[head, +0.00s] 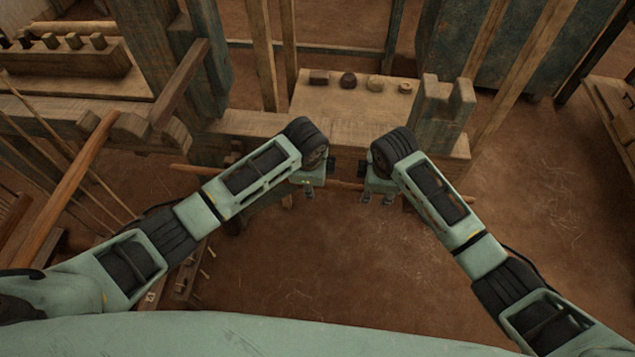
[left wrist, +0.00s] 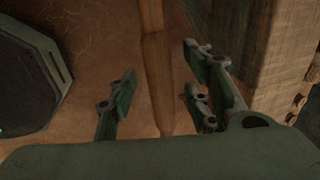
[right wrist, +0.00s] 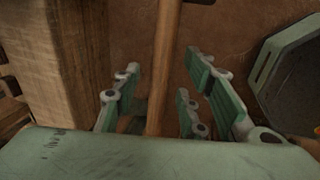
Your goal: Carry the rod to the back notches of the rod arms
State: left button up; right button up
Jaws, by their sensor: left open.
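The wooden rod (head: 345,185) runs left to right between my two grippers in the head view, below the front beam. In the left wrist view the rod (left wrist: 157,75) passes between the fingers of my left gripper (left wrist: 160,110), which is open with gaps on both sides. In the right wrist view the rod (right wrist: 164,70) lies between the fingers of my right gripper (right wrist: 157,105), which also looks open, with narrower gaps. In the head view the left gripper (head: 308,190) and right gripper (head: 378,195) are close together. I cannot make out the rod arms' back notches for certain.
A notched wooden post (head: 445,105) stands right of the beam, and a dark post (head: 215,75) stands left. A wooden board (head: 345,105) behind the grippers carries several small lumps. Loom timbers (head: 75,190) crowd the left.

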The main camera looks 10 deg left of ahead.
pick_arm(q)
jog(key=c, duration=0.9)
pick_arm(e)
jog(key=c, duration=0.9)
pick_arm(q)
grip_shut()
pick_arm(e)
grip_shut()
